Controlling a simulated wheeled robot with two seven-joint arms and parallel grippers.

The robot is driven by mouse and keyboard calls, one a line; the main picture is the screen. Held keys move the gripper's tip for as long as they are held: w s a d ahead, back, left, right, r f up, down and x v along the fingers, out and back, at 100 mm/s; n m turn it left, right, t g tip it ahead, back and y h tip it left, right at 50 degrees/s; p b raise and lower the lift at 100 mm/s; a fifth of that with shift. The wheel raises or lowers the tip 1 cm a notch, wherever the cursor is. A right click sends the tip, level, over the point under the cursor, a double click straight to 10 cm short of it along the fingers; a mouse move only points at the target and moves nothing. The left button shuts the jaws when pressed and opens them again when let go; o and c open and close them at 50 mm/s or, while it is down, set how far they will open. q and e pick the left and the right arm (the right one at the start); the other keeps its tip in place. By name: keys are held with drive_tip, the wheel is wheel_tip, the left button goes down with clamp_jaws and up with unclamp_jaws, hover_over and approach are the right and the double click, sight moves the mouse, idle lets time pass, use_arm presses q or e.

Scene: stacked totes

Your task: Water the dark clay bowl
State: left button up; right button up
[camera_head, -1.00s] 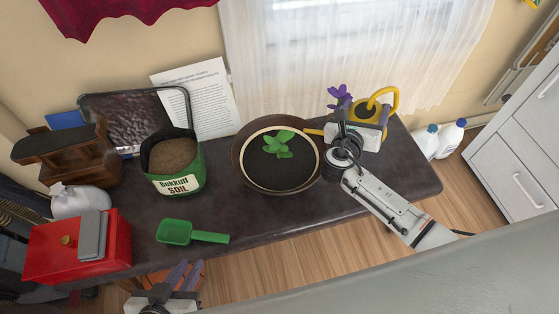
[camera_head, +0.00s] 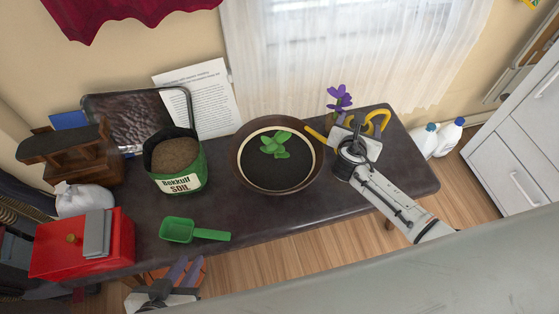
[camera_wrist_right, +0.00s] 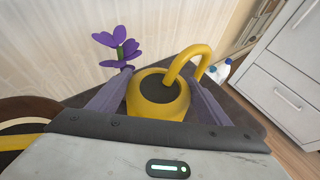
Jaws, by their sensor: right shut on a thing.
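The dark clay bowl (camera_head: 240,165) stands on the dark table, holding dark soil and a small green plant (camera_head: 276,145). A yellow watering can (camera_head: 378,119) is at the table's right end, its spout (camera_head: 316,134) reaching left to the bowl's right rim. My right gripper (camera_head: 354,128) covers much of the can. In the right wrist view the can (camera_wrist_right: 159,97) sits between the two purple-grey fingers of my right gripper (camera_wrist_right: 160,90), which is shut on it. My left gripper (camera_head: 180,272) is at the bottom edge, empty, its fingers a little apart, in front of the table.
A purple flower (camera_head: 340,98) stands behind the can. A green soil bag (camera_head: 177,176), a green scoop (camera_head: 192,231) and a red box (camera_head: 84,262) are left of the bowl. White bottles (camera_head: 450,136) stand beyond the table's right end. The table front below the bowl is clear.

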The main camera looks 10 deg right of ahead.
drive_tip(key=shift+w+d+r+p, duration=0.1)
drive_tip(key=shift+w+r+p, duration=0.05)
drive_tip(key=shift+r+p, duration=2.05)
